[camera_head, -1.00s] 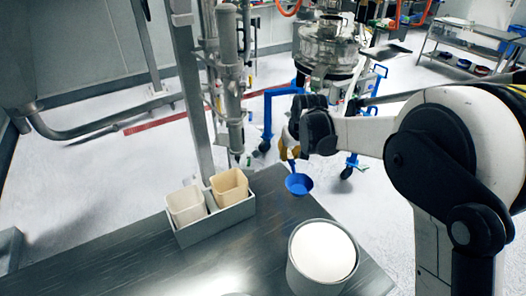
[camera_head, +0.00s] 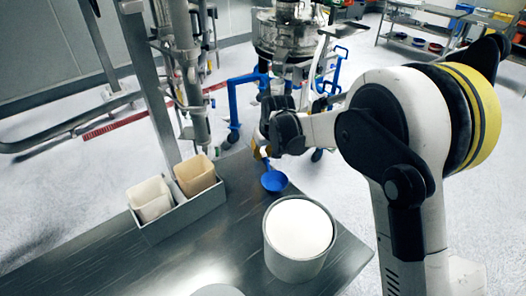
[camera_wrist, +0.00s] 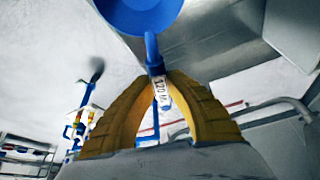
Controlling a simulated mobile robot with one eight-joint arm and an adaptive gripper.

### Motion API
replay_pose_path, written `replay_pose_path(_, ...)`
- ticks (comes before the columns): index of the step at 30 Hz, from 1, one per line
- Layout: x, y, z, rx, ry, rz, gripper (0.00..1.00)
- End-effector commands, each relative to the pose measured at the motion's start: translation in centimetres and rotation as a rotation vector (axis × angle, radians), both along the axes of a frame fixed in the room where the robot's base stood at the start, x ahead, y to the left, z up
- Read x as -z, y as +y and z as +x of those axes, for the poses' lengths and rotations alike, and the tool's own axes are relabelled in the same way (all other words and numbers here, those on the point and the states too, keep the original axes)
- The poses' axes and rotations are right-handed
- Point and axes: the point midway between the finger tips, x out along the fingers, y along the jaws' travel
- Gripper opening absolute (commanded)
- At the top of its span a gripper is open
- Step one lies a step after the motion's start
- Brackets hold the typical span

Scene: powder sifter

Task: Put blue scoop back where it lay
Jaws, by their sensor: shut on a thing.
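The blue scoop (camera_head: 274,181) is held by its handle in my gripper (camera_head: 262,152), with its bowl hanging down over the far edge of the steel table (camera_head: 170,262). In the wrist view the scoop's bowl (camera_wrist: 140,12) is at the top, and its handle with a white printed label runs between my yellow fingers (camera_wrist: 165,92). The fingers are shut on the handle. Whether the scoop touches the table cannot be told; it appears to be above it.
A white-topped round container (camera_head: 299,236) stands on the table, close to the scoop's right. A grey tray (camera_head: 185,218) holds a white bin (camera_head: 150,198) and a beige bin (camera_head: 195,175) at left. A pale round thing (camera_head: 218,290) shows at the front edge. Table between is clear.

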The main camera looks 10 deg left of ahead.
Motion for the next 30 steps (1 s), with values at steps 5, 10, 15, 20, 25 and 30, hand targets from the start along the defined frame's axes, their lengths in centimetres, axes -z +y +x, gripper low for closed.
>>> replay_pose_path(5, 0.1, 0.0, 0.0, 0.0, 0.0, 0.0, 0.0)
replay_pose_path(10, 0.1, 0.0, 0.0, 0.0, 0.0, 0.0, 0.0)
replay_pose_path(15, 0.3, 0.0, 0.0, 0.0, 0.0, 0.0, 0.0)
replay_pose_path(20, 0.7, 0.0, 0.0, 0.0, 0.0, 0.0, 0.0)
replay_pose_path(25, 1.0, 0.0, 0.0, 0.0, 0.0, 0.0, 0.0)
replay_pose_path(30, 1.3, 0.0, 0.0, 0.0, 0.0, 0.0, 0.0)
